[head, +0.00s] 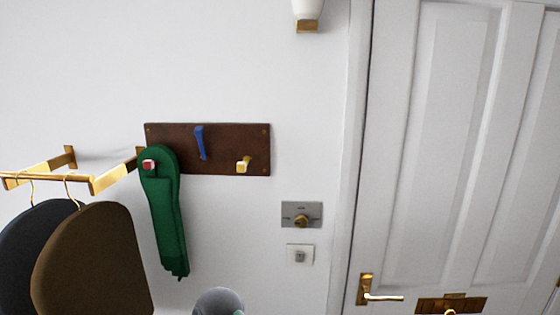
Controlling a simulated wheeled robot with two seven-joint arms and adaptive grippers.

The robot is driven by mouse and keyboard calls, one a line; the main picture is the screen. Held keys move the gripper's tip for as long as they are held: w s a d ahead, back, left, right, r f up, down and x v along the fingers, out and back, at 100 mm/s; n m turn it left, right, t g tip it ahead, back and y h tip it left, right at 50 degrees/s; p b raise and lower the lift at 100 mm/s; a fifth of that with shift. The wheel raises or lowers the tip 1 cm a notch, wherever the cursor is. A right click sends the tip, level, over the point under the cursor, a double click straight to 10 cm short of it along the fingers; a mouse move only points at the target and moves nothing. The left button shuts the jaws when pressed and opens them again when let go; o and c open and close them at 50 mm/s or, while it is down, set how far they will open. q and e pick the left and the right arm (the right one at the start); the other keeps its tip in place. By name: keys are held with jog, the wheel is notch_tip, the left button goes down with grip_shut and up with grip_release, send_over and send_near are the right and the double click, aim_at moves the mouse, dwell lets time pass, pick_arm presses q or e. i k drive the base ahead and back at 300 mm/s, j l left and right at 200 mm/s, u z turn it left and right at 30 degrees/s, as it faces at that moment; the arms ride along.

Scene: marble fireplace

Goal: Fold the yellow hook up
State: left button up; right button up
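The yellow hook (243,165) is on the right part of a dark brown wooden board (222,140) fixed to the white wall. It sticks out from the board with its squarish end toward me, and nothing hangs on it. A blue hook (200,143) in the middle of the board stands upright, close to the board. A red hook (149,165) at the left end sticks out and carries a long green cloth-like item (166,220).
A brass rail (110,178) at left holds hangers with dark (30,250) and brown (95,260) garments. Right of the board are a metal wall plate (301,214), a switch (299,255) and a white door (460,150) with a brass handle (378,295). The wall around the yellow hook is clear.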

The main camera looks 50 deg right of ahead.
aim_at(240, 166)
jog(key=z, duration=1.6)
